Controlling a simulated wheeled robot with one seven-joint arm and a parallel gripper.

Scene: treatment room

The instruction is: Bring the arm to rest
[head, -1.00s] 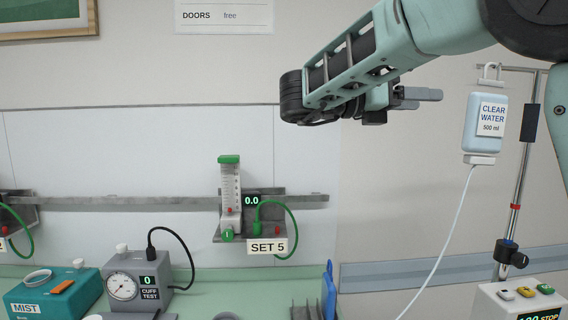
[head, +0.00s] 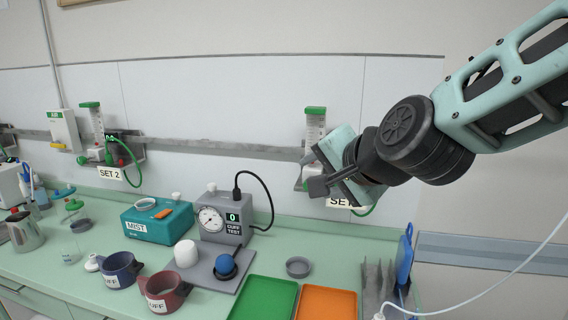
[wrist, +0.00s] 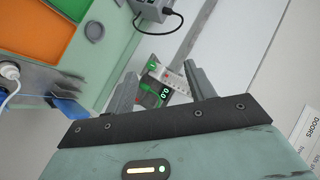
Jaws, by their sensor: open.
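My arm reaches in from the upper right of the head view, with my gripper (head: 318,170) in front of the right-hand flowmeter station (head: 315,118) on the wall rail. The gripper hides most of that station and its label. In the wrist view my gripper (wrist: 163,88) has its two fingers apart, with nothing held between them. The station (wrist: 160,82), with its green parts and small display, shows beyond the fingers. I cannot tell the exact distance between them.
Below is a green counter with a teal MIST box (head: 160,221), a grey cuff tester (head: 222,215), two cuffs, a green tray (head: 264,299) and an orange tray (head: 328,303). A blue upright item (head: 405,256) stands at the right. A white tube crosses the lower right.

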